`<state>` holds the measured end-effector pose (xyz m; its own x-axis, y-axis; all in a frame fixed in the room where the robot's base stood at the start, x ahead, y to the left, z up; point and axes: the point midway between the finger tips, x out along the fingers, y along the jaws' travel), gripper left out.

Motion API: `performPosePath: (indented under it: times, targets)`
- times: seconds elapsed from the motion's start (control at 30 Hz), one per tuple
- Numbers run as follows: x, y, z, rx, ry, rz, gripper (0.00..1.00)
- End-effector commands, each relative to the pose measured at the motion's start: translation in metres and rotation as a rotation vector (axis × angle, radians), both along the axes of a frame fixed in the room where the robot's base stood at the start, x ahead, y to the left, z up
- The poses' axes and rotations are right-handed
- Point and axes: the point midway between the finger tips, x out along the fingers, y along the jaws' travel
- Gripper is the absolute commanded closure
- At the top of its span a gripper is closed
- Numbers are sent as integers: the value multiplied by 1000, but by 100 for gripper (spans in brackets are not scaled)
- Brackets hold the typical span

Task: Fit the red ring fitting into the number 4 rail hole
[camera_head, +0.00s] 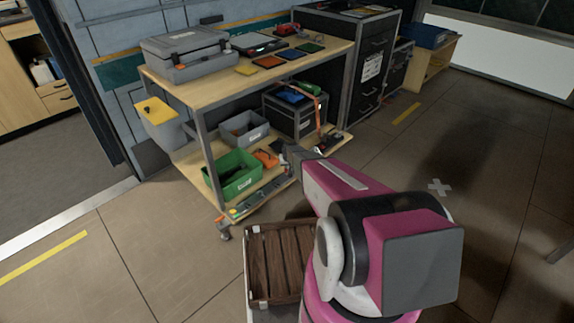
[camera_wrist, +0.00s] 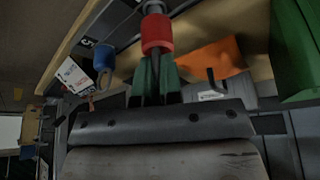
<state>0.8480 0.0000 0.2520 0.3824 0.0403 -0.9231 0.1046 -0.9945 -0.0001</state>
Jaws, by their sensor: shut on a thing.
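The red ring fitting (camera_wrist: 157,35) shows at the top middle of the wrist view, at the tips of my gripper (camera_wrist: 155,72). The green-lined fingers are shut on it. A grey round end shows just beyond the red part; I cannot tell whether it touches the rail. A blue fitting (camera_wrist: 103,57) is to its left, near a dark strip marked 5. In the camera_head view, the rail (camera_head: 258,199) runs along the front edge of the trolley's lower shelf. My gripper (camera_head: 290,155) reaches in over that shelf; its tips and the red fitting are not clear there. The number 4 hole cannot be made out.
On the lower shelf are a green bin (camera_head: 233,175), a grey bin (camera_head: 244,130) and a black case (camera_head: 295,112). The trolley's upper shelf (camera_head: 222,83) is close above. A slatted wooden crate (camera_head: 272,265) is beside my base. The floor at left is clear.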

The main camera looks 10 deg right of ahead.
Motion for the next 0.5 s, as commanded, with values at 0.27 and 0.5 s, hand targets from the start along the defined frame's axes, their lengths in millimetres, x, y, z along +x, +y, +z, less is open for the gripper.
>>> performPosePath:
  times: [0.27,0.5]
  targets:
    - [0,0,-5,0,0,0,100]
    - [0,0,-10,0,-1,0,100]
